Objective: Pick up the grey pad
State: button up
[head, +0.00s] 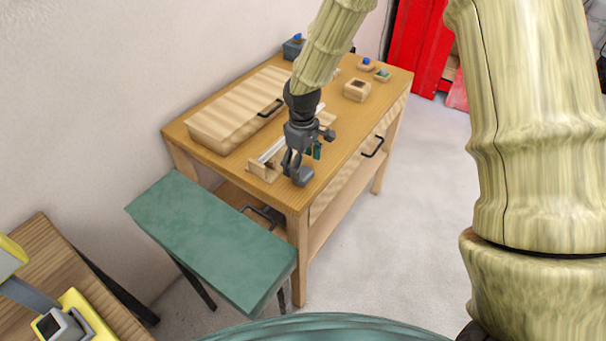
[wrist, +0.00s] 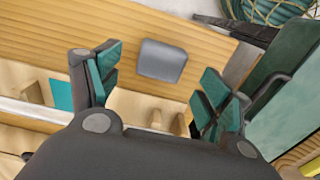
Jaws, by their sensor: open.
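The grey pad (wrist: 162,61) is a small rounded dark-grey square. In the wrist view it lies flat on the wooden table top (wrist: 205,35), beyond and between my fingertips. My gripper (wrist: 155,85) is open, with its teal-lined fingers spread to either side of the pad and nothing between them. In the head view my gripper (head: 299,160) is low over the near corner of the table. There a grey shape at the gripper's lower end cannot be clearly told apart as pad or finger.
A wooden holder with pale rods (head: 264,167) stands just left of my gripper. A slatted wooden box (head: 240,107) is behind it. A small wooden block (head: 357,90) stands towards the far right. A green bench (head: 210,235) stands against the near side.

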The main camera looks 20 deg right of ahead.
aim_at(303, 172)
jog(key=shift+f+p, duration=0.45)
jog(key=shift+f, duration=1.5)
jog(key=c, duration=1)
jog(key=shift+r, duration=0.15)
jog(key=shift+r+b, duration=0.5)
jog(key=shift+r, duration=0.4)
jog(key=shift+s+r+b, duration=0.2)
jog(key=shift+r+b, duration=0.15)
jog(key=shift+r, duration=0.4)
jog(key=s+d+r+b, duration=0.1)
jog(key=s+b, duration=0.2)
jog(key=s, duration=1.2)
jog(key=shift+s+d+r+b, duration=0.15)
jog(key=shift+s+r+b, duration=0.1)
jog(key=shift+s+b, duration=0.05)
